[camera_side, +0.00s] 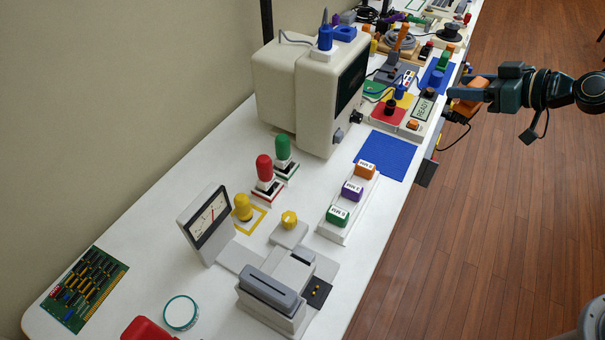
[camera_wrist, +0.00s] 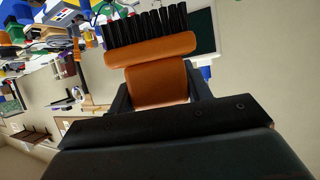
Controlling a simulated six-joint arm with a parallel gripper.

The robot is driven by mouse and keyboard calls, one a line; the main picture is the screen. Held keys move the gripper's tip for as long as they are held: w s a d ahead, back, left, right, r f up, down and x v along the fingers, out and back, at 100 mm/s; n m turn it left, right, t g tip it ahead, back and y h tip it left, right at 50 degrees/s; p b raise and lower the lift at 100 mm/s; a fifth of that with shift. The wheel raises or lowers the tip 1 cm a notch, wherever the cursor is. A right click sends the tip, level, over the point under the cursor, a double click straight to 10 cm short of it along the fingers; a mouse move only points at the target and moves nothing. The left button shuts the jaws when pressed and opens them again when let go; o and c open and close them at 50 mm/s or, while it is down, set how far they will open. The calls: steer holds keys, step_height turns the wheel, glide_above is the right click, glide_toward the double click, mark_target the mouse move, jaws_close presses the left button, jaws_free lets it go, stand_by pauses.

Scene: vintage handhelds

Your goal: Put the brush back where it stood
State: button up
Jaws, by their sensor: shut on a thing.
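The brush (camera_wrist: 150,50) fills the top middle of the wrist view, with an orange handle and a row of black bristles pointing up in that picture. My gripper (camera_wrist: 157,88) is shut on the handle, one dark jaw on each side. In the side view, the orange handle (camera_side: 468,98) shows between the jaws of my gripper (camera_side: 466,92), out at the right edge of the bench, beside the block with the READY display. The bristles are hard to make out there. I cannot tell which spot the brush stood on.
The white bench (camera_side: 150,205) runs diagonally. A bare blue mat (camera_side: 386,157) lies in front of the beige monitor (camera_side: 318,95). The READY block (camera_side: 420,112) and coloured pads are close to my gripper. A tray (camera_side: 347,212) holds three coloured blocks. The far end is crowded.

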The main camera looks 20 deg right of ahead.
steer(key=s+a+f+n+g+y, duration=0.1)
steer(key=s+a+n+g, duration=0.3)
steer(key=a+n+g, duration=0.4)
steer(key=s+a+f+n+g+y, duration=0.1)
steer(key=s+a+n+g+y, duration=0.2)
steer(key=a+n+g, duration=0.5)
steer(key=shift+s+a+n+y, duration=0.4)
steer(key=shift+a+y, duration=0.3)
steer(key=shift+y, duration=0.1)
steer(key=shift+f, duration=0.15)
step_height(320, 180, down, 16)
steer(key=shift+w, duration=0.1)
steer(key=shift+f, duration=1.9)
steer(key=shift+f, duration=0.25)
